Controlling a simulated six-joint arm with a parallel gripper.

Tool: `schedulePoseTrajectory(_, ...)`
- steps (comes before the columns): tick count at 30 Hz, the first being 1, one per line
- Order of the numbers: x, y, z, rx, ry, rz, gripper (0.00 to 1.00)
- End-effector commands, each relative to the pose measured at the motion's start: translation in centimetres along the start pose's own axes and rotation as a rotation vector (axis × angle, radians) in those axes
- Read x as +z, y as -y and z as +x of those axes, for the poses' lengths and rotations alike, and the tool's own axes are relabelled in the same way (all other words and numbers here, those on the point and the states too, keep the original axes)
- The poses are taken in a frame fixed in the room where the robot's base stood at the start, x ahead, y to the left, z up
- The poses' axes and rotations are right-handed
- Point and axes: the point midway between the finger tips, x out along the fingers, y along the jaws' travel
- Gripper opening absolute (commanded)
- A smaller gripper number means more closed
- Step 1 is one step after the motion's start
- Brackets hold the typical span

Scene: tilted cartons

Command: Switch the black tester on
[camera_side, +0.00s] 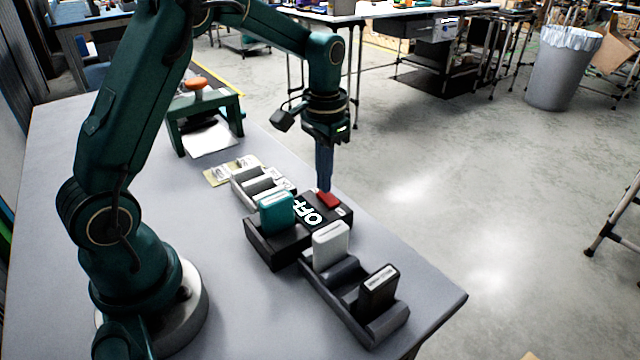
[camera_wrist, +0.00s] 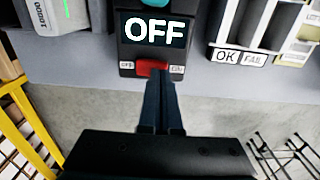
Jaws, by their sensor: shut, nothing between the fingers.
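The black tester (camera_side: 345,221) sits on the grey table near its right edge. Its display reads OFF in both views, and the tester fills the top middle of the wrist view (camera_wrist: 125,52). A red switch (camera_side: 328,199) is on the tester's edge side; it also shows in the wrist view (camera_wrist: 152,68), between two small white labels. My gripper (camera_side: 325,186) is shut and empty, pointing down with its tips at the red switch. In the wrist view the fingertips (camera_wrist: 160,82) overlap the switch's near edge; I cannot tell whether they touch it.
A dark rack (camera_side: 385,327) holds a white carton (camera_side: 330,245) and a black carton (camera_side: 378,290). A light tray with OK and FAIL labels (camera_wrist: 238,57) lies on the other side. A green stand (camera_side: 205,118) is farther back.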

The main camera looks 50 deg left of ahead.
Motion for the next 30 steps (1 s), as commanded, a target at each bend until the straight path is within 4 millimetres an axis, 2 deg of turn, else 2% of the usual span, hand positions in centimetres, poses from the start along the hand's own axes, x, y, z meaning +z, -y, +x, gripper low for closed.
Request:
schedulePoseTrajectory(21,0.0,0.0,1.0,0.000,0.000,0.000,0.00)
schedulePoseTrajectory(30,-0.1,0.0,-0.5,-0.001,-0.003,0.000,0.00)
